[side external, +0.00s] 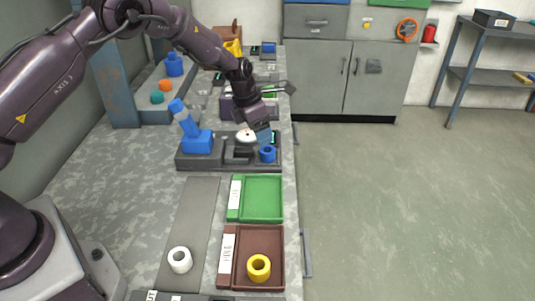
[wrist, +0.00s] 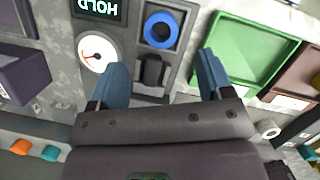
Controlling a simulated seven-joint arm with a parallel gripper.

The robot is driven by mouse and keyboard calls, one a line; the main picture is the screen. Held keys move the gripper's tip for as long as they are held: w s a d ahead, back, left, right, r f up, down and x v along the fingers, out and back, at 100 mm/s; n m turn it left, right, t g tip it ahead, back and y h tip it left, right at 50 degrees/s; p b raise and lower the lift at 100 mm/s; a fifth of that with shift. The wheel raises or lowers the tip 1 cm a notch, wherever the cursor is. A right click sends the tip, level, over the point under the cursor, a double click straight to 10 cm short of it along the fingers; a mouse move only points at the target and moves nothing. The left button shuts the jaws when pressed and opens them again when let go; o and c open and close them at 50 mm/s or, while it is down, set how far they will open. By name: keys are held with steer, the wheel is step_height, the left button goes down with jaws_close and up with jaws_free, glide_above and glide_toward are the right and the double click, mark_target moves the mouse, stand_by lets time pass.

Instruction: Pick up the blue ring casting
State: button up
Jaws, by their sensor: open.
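My gripper (side external: 263,136) is just above the ring in the side view, pointing down. In the wrist view my gripper (wrist: 162,74) has its two blue fingers wide apart with nothing between them.
A dial gauge (wrist: 97,52) and a HOLD display (wrist: 99,8) sit beside the ring. A blue upright device (side external: 196,138) stands on the fixture's left. A green tray (side external: 262,198) is empty; a brown tray (side external: 240,277) holds a yellow ring (side external: 259,267). A white ring (side external: 180,260) lies nearby.

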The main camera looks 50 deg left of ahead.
mark_target(266, 147)
steer(key=x, duration=0.7)
steer(key=shift+d, duration=0.1)
steer(key=shift+r, duration=0.1)
steer(key=c, duration=1)
